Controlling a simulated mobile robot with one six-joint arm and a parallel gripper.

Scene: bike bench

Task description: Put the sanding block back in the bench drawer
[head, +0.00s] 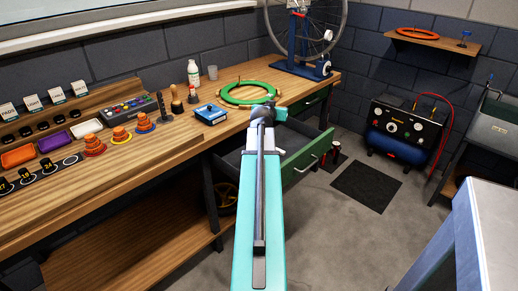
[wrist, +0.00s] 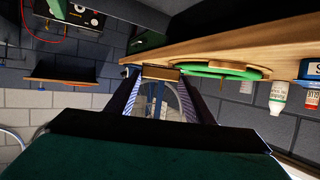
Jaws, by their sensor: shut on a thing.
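My gripper (head: 268,106) is at the front edge of the bench, above and behind the open drawer. In the wrist view, which looks upside down, its two fingers (wrist: 160,78) are shut on a small brown block, the sanding block (wrist: 160,73), at their tips. In the head view my gripper and arm hide the block. The bench drawer (head: 306,156) is pulled out, with a green front and grey inside. My arm covers part of its opening, so its contents are only partly visible.
A green ring (head: 248,93) lies on the bench near my gripper, with a blue box (head: 210,114) to its left. A wheel stand (head: 302,68) is at the back. Cones, trays and bottles fill the left side. The floor on the right is open around a dark mat (head: 366,187).

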